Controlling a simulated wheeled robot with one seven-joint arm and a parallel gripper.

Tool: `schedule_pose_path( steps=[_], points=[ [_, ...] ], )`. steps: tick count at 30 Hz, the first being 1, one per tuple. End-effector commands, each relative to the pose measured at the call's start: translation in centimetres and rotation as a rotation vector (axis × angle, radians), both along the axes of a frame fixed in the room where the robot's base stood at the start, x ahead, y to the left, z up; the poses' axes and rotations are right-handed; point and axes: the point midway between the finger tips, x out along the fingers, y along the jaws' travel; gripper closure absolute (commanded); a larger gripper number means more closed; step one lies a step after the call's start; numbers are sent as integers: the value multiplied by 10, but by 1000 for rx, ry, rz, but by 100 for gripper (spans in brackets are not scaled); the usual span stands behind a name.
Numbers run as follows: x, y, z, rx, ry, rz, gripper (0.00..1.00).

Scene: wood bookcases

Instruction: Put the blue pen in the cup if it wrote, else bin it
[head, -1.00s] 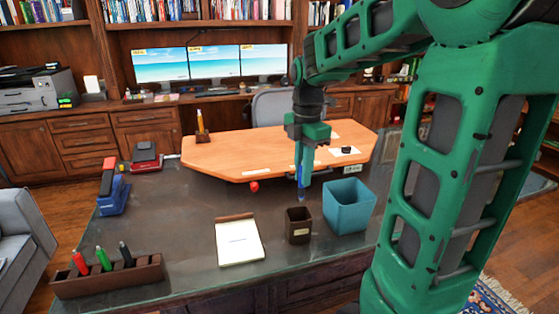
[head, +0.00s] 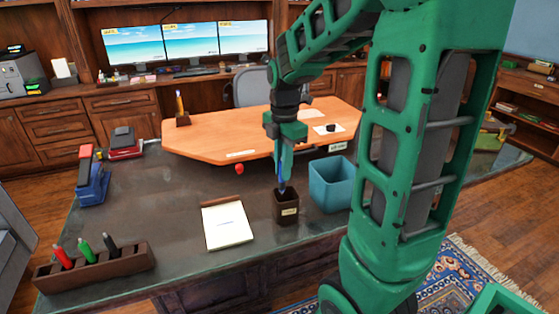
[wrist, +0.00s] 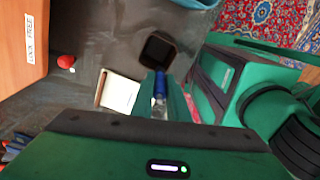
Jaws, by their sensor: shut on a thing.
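My gripper (head: 284,172) is shut on the blue pen (head: 282,187), which points down. In the head view the pen's lower end overlaps the mouth of the brown cup (head: 287,211); I cannot tell whether it is inside. In the wrist view the blue pen (wrist: 160,84) shows between the fingers, just short of the dark cup (wrist: 158,51). The teal bin (head: 333,186) stands right of the cup. The white notepad (head: 227,226) lies left of the cup; no clear mark is legible on it, and it also shows in the wrist view (wrist: 120,93).
A brown holder (head: 100,270) with red, green and black pens stands at the front left. A raised wooden board (head: 215,135) is behind. Dark desk is free left of the notepad.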

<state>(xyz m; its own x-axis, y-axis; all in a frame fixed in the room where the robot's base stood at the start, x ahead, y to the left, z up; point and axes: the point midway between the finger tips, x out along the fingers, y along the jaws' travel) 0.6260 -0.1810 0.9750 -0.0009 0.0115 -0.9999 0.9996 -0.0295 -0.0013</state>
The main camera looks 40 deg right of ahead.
Motion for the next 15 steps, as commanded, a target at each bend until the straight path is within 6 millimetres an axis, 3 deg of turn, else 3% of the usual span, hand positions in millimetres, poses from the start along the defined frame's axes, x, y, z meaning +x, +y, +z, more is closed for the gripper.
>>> schedule_pose_path(
  steps=[15],
  points=[
    [-1,-1,-38,1,1,-2,100]
  ],
)
